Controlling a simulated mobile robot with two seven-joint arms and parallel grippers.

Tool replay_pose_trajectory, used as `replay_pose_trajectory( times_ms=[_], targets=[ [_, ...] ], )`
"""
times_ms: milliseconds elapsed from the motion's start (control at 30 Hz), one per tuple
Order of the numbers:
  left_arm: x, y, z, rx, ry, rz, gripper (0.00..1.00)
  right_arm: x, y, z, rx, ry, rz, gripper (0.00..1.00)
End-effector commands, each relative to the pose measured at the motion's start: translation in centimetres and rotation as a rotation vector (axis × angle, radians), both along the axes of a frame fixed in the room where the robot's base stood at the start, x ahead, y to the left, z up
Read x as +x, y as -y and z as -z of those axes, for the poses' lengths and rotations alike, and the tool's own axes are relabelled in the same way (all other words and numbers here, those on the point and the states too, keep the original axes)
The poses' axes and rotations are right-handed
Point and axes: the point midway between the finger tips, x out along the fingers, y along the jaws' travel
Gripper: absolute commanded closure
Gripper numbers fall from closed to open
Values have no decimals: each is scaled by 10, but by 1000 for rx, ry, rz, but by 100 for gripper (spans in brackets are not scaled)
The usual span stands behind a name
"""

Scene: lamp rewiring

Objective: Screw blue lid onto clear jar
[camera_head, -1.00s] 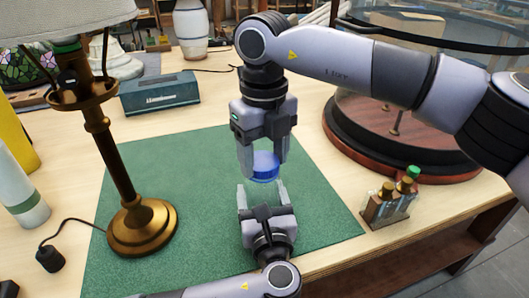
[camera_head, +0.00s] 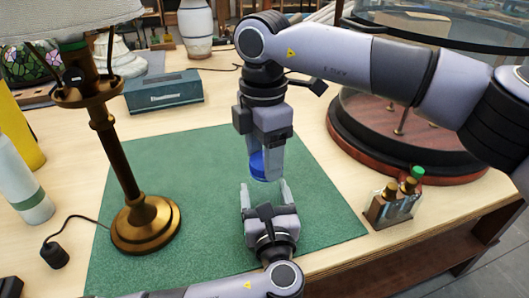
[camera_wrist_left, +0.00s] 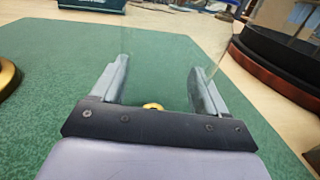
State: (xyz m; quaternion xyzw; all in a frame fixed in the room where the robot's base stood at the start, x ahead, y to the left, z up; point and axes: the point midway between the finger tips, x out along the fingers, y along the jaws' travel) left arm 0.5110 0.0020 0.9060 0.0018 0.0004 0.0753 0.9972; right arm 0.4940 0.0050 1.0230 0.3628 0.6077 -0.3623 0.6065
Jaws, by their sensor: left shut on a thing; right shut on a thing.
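The blue lid (camera_head: 257,163) shows in the head view between the fingers of my right gripper (camera_head: 264,172), which points down and is shut on it; a finger hides part of the lid. My left gripper (camera_head: 265,190) is just below, fingers pointing up toward the lid. It is shut on the clear jar, whose see-through wall (camera_wrist_left: 160,72) shows only faintly between the fingers in the left wrist view. A small golden item (camera_wrist_left: 153,106) shows low between those fingers. The lid is over the jar; I cannot tell whether they touch.
A green mat (camera_head: 190,165) lies under the grippers, largely clear. A brass lamp (camera_head: 146,222) stands to the left with its cord and plug. A small rack of bottles (camera_head: 392,204) is at the right edge, a round wooden base (camera_head: 400,148) behind it. A grey-blue box (camera_head: 163,92) is at the back.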

Motion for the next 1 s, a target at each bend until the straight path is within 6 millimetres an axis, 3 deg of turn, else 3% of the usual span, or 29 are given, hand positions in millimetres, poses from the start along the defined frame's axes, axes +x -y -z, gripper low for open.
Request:
replay_pose_trajectory(
  times_ms=[500,700,967,1000],
  targets=[
    [0,0,1,1,-1,0,100,4,-1,-1,-2,6,798,67],
    [0,0,1,2,-2,0,100,4,-1,-1,1,0,891,67],
    [0,0,1,2,-2,0,100,4,-1,-1,2,-1,892,67],
    [0,0,1,2,-2,0,100,4,-1,-1,2,-1,892,30]
  ],
)
